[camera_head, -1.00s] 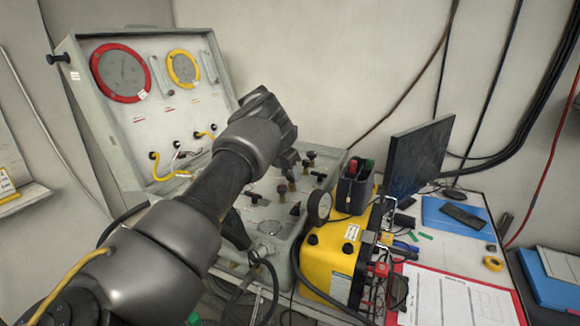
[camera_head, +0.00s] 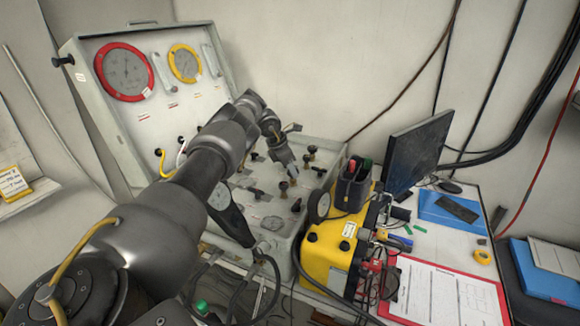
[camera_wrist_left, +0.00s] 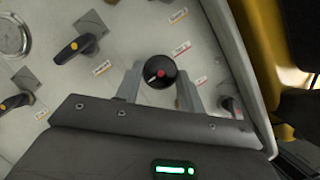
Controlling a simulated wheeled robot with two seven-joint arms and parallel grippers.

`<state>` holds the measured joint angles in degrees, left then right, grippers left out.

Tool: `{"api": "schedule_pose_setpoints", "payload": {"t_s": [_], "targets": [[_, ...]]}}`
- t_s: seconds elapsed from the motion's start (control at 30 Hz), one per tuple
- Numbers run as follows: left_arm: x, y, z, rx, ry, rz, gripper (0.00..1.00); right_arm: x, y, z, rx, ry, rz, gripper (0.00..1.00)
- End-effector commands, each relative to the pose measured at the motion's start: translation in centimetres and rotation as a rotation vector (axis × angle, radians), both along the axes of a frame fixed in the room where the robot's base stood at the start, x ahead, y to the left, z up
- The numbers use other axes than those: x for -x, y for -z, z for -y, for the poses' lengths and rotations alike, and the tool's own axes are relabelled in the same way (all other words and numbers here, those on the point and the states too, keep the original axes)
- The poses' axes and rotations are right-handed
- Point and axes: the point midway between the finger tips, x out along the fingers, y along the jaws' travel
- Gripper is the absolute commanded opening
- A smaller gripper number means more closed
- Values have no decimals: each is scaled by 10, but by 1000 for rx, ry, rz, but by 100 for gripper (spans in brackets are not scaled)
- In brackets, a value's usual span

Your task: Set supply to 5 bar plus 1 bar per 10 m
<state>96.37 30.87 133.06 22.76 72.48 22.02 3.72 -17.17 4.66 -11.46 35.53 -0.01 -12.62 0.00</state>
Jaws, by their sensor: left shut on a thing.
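The air panel is an open grey case (camera_head: 73,95) with a red-rimmed gauge (camera_head: 124,71) and a yellow-rimmed gauge (camera_head: 185,63) in its lid. The needles are too small to read. Its lower panel carries several valves and knobs. My left gripper (camera_head: 284,163) points down at the right part of this panel. In the left wrist view its two fingers (camera_wrist_left: 160,92) stand either side of a round black knob (camera_wrist_left: 160,71) with a red centre and a white mark, and are shut on it. My right gripper is not in view.
Lever valves (camera_wrist_left: 84,46) sit left of the gripped knob. A monitor (camera_head: 418,152) and a red clipboard (camera_head: 393,304) are farther right. Hoses hang at the front.

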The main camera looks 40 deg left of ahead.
Motion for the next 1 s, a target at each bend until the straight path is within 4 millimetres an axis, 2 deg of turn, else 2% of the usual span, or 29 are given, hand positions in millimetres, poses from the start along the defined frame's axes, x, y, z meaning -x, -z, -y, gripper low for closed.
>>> {"api": "schedule_pose_setpoints", "payload": {"t_s": [0.33, 0.37, 0.53, 0.87, 1.0], "targets": [[0, 1, 0, 0, 3, -2, 16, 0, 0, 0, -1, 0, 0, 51], [0, 1, 0, 0, 3, -2, 40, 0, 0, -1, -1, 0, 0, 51], [0, 1, 0, -1, 2, -2, 60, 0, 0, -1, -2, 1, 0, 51], [1, -1, 0, 0, 2, -1, 60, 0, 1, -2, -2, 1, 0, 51], [4, -12, -2, -3, 4, 0, 60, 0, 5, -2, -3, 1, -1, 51]]}}
